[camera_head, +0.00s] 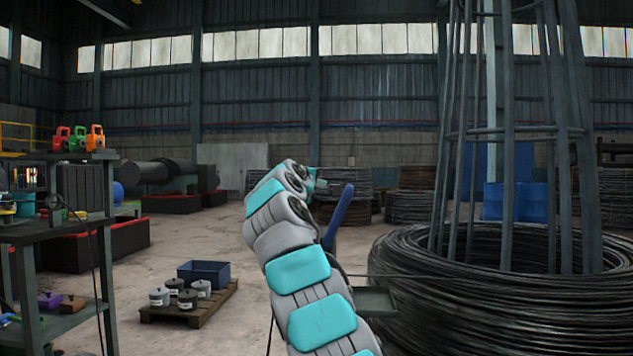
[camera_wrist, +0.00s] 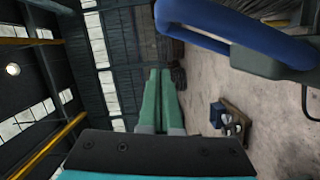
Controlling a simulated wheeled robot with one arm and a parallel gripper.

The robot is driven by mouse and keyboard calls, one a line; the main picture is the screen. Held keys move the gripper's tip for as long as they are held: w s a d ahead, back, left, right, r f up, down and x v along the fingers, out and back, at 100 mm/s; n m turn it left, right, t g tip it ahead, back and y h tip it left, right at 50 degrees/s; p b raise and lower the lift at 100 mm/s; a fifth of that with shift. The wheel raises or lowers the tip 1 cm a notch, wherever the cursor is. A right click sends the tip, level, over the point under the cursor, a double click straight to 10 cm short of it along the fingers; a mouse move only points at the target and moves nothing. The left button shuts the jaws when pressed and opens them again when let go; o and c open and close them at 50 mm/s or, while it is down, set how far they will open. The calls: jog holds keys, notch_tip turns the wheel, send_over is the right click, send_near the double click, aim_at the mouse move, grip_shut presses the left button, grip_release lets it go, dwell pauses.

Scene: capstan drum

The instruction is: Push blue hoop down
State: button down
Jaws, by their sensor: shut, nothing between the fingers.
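In the wrist view the hoop (camera_wrist: 228,20) is a thick blue loop at the upper right, joined to a grey-green block (camera_wrist: 262,64). My gripper (camera_wrist: 160,74) has its two teal fingers together and empty. They lie to the left of the hoop in the wrist view, with a visible gap between. In the head view my gripper (camera_head: 318,184) is mostly hidden behind my wrist, close to the hoop's upper end.
A large wire coil (camera_head: 500,300) around a tall metal frame (camera_head: 508,150) fills the right side. A pallet (camera_head: 190,306) with tins and a blue crate (camera_head: 204,272) lies on the floor to the left. A shelf (camera_head: 50,235) stands at far left.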

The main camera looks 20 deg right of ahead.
aim_at(347, 192)
jog(key=shift+d+f+b, duration=0.15)
jog(key=shift+d+f, duration=0.05)
jog(key=shift+d, duration=0.6)
jog(key=shift+d+f+b, duration=0.15)
jog(key=shift+d, duration=0.65)
jog(key=shift+d+f+b, duration=0.15)
jog(key=shift+d+f, duration=0.05)
jog(key=shift+d, duration=0.6)
jog(key=shift+s+d+f+m+b, duration=0.25)
jog(key=shift+d+m+b, duration=0.15)
jog(key=shift+d, duration=0.2)
jog(key=shift+s+d+f+m+b, duration=0.15)
jog(key=shift+s+d+m+b, duration=0.1)
jog(key=shift+d+m, duration=0.3)
jog(key=s+d+f+m+y+b, duration=0.1)
jog(key=d+f+m+b, duration=0.3)
jog(key=f, duration=0.5)
jog(key=s+d+f+m+y+b, duration=0.2)
jog(key=d+f+m+y+b, duration=0.1)
jog(key=f+m+b, duration=0.5)
jog(key=shift+s+d+f+y+b, duration=0.3)
jog(key=shift+d+f+y+b, duration=0.15)
jog(key=shift+d+b, duration=0.4)
